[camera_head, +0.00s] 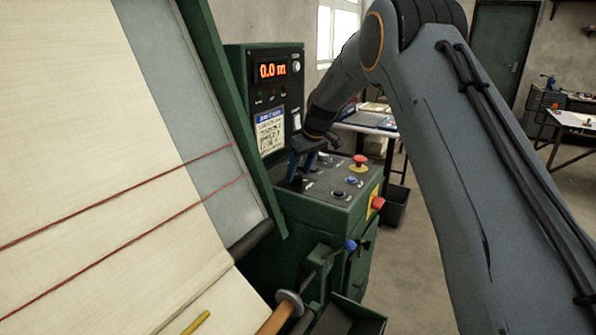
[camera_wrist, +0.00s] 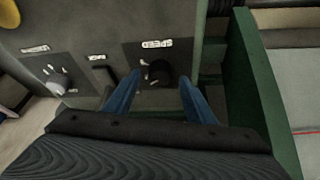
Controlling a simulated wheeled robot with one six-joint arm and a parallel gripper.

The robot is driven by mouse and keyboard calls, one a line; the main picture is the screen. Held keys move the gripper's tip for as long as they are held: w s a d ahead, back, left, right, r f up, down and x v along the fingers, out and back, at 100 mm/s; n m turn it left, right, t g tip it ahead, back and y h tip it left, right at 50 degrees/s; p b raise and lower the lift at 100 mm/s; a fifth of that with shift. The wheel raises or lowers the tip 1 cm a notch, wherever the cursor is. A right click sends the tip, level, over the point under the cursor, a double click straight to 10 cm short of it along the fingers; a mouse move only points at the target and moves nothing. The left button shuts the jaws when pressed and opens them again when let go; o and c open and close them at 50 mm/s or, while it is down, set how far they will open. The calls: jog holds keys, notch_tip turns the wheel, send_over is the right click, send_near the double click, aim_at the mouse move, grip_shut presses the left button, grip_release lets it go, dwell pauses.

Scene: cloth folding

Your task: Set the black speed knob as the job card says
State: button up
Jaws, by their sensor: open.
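The black speed knob (camera_wrist: 160,72) sits on the dark control panel under a label reading SPEED, which appears upside down in the wrist view. My gripper (camera_wrist: 160,82) is open, with one blue finger on each side of the knob. I cannot tell whether the fingers touch it.
A display (camera_head: 271,70) reads 0.0 m. A red mushroom button (camera_head: 359,161) and a blue button (camera_head: 351,180) stand on the panel right of my gripper. Another knob (camera_wrist: 58,80) lies left in the wrist view. The green frame (camera_wrist: 262,100) rises close on the right there.

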jog(key=shift+w+a+f, duration=0.15)
jog(key=shift+f, duration=0.45)
jog(key=c, duration=1)
jog(key=shift+c, duration=0.2)
jog(key=shift+m, duration=0.5)
jog(key=m, duration=0.1)
jog(key=m+h, duration=0.1)
jog(key=m, duration=0.1)
jog(key=m+t+h, duration=0.1)
jog(key=m, duration=0.1)
jog(key=shift+a, duration=0.25)
jog(key=m+h+b, duration=0.1)
jog(key=m, duration=0.2)
jog(key=shift+a+f+b, duration=0.1)
jog(key=shift+b, duration=0.25)
jog(key=shift+m+h+b, duration=0.7)
jog(key=shift+m+b, duration=0.25)
jog(key=shift+m, duration=0.55)
